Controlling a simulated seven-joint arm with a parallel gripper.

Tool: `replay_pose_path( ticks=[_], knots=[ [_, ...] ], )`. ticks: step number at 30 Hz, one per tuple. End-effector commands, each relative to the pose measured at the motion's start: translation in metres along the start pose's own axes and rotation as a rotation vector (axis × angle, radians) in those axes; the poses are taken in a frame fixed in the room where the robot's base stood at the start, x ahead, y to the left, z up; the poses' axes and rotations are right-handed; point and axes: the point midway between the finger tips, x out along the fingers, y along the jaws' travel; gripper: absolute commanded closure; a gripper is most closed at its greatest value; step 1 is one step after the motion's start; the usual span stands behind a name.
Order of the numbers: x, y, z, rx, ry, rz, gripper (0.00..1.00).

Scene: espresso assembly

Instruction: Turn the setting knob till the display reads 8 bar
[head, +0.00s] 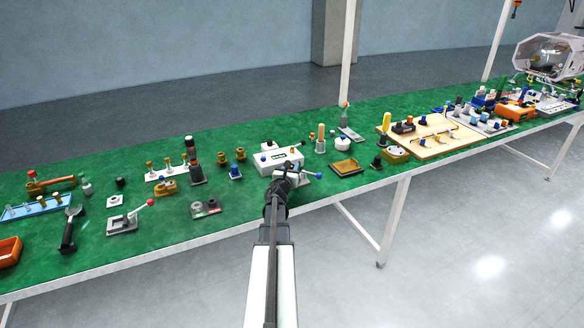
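A white box-shaped unit (267,166) stands on the green table around its middle, with small dark and blue parts on it and a small dark panel on its front. The panel looks like a display, but it is too small to read. I cannot tell for sure which part is the setting knob. My gripper (284,170) is at the front of this unit, at the end of my arm, and overlaps its lower front in the picture. Its fingers are too small and dark to tell whether they are open or shut, or touch anything.
A lever with a blue ball (318,175) is just right of my gripper. A brown tray (346,167) and a white round pot (342,144) stand further right. Dark upright pieces (197,173) and a grey block with round holes (206,208) are to the left. The table's front edge is close.

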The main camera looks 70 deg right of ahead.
Motion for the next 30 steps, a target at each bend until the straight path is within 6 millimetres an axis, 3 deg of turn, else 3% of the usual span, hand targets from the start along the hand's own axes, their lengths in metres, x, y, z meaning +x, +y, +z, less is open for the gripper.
replay_pose_path(
  ticks=[5, 17, 23, 30],
  knots=[
    [0.000, 0.000, 0.000, 0.000, 0.000, 0.000, 0.47],
    [-0.005, 0.000, 0.000, 0.000, 0.000, 0.000, 0.47],
    [-0.025, -0.001, 0.000, 0.000, 0.001, 0.000, 0.47],
    [-0.067, -0.001, 0.001, 0.000, 0.001, 0.001, 0.47]
  ],
)
